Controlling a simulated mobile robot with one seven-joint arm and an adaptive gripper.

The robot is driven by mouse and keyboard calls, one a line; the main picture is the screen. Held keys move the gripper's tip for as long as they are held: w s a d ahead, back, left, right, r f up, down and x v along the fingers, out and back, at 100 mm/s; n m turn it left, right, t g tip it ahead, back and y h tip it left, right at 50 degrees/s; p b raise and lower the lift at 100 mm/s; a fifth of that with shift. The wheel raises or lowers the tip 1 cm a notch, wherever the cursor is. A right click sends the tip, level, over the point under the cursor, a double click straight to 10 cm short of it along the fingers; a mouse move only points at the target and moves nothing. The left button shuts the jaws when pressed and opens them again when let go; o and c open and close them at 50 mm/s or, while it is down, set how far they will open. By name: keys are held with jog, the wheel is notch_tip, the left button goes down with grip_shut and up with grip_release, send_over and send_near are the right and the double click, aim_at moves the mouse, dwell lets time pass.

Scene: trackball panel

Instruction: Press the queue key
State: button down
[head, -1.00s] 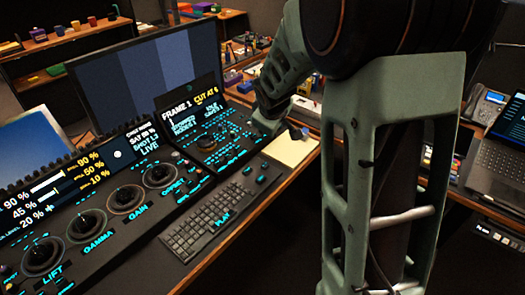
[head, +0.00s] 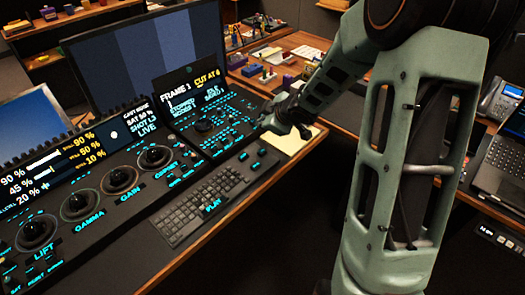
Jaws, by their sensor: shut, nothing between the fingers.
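The black trackball panel (head: 120,200) runs along the desk on the left, with dials labelled LIFT, GAMMA, GAIN and OFFSET and many small cyan-lit keys. The right-hand panel section (head: 205,123) has a round control and rows of cyan legends. I cannot read which key is the queue key. A few separate lit keys (head: 256,165) lie near the panel's right end.
A keyboard (head: 200,206) with a PLAY legend lies at the front. A large monitor (head: 145,68) and a status screen (head: 195,90) stand behind. A laptop (head: 505,150) and phone (head: 503,103) are at right.

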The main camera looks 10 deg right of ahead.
aim_at(263, 152)
notch_tip(263, 152, down, 9)
jog(key=b, duration=0.8)
jog(key=shift+r+b, duration=0.1)
jog(key=shift+b, duration=0.3)
dwell(1.0)
jog(key=shift+f+b, duration=0.3)
jog(key=shift+f, duration=0.1)
jog(key=shift+f+b, duration=0.45)
jog(key=shift+f, duration=0.15)
dwell(0.5)
jog(key=shift+d, duration=0.1)
jog(key=shift+r+p, duration=0.95)
jog(key=shift+p, duration=0.1)
notch_tip(263, 152, up, 5)
jog(key=p, duration=0.5)
jog(key=shift+r, duration=0.1)
